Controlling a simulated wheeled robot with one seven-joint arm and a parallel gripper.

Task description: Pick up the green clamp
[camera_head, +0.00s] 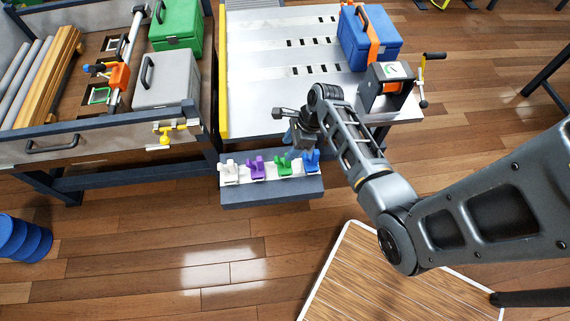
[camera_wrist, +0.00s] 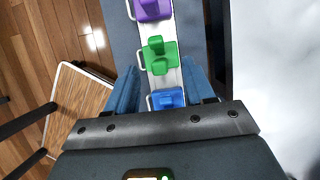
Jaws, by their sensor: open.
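The green clamp (camera_head: 283,165) sits on a narrow shelf at the front of the metal table, between the purple clamp (camera_head: 256,168) and the blue clamp (camera_head: 311,160). In the wrist view the green clamp (camera_wrist: 160,56) is just beyond my fingertips, near the middle. The blue clamp (camera_wrist: 166,99) lies between my blue fingers there. My gripper (camera_wrist: 158,75) is open and empty, with one finger on each side of the clamp row. In the head view my gripper (camera_head: 295,142) is above the right part of the shelf, apart from the green clamp.
A white clamp (camera_head: 229,172) stands at the left end of the shelf (camera_head: 272,194). The metal table (camera_head: 255,95) carries a blue box (camera_head: 372,45) and a crank winch (camera_head: 388,88). A cart with toolboxes is left. A wooden board (camera_head: 390,285) lies on the floor, front right.

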